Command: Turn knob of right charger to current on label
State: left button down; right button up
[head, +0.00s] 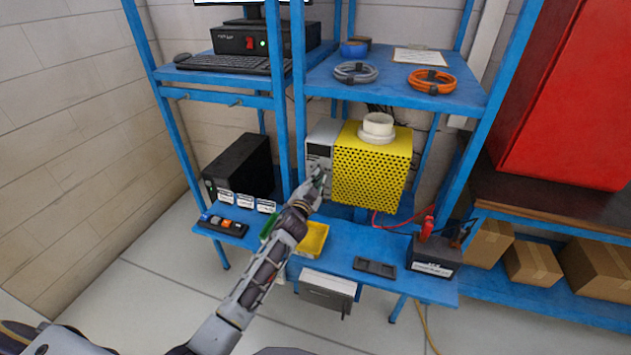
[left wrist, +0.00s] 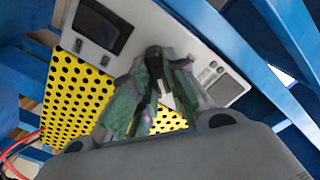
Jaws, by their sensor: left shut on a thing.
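The charger on the right has a grey front panel (head: 319,148) with a dark display, beside a yellow perforated housing (head: 370,170). In the left wrist view the panel (left wrist: 140,25) shows a dark screen (left wrist: 98,27), and the yellow housing (left wrist: 75,95) is at left. My left gripper (head: 320,177) is at the lower part of the panel. In the left wrist view its greenish fingers (left wrist: 155,95) are shut on a dark knob (left wrist: 154,62) with a white pointer mark. The fingers partly hide the knob, and I cannot read its scale. My right gripper is out of view.
A black box (head: 238,168) stands at left on the blue rack, with small white labels (head: 245,201) before it. A yellow tray (head: 312,238), a dark flat item (head: 374,267) and a battery (head: 434,257) with a red clamp (head: 427,225) are on the lower shelf.

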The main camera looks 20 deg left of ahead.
pick_arm(q)
jog(key=shift+r+m, duration=0.15)
jog(key=shift+m, duration=0.55)
jog(key=c, duration=1.4)
grip_release()
jog(key=shift+c, duration=0.2)
jog(key=shift+w+d, duration=0.1)
jog(key=shift+s, duration=0.2)
jog(key=shift+s+a, duration=0.15)
jog(key=shift+s, duration=2.75)
jog(key=shift+s+a, duration=0.1)
jog(key=shift+s, duration=2.8)
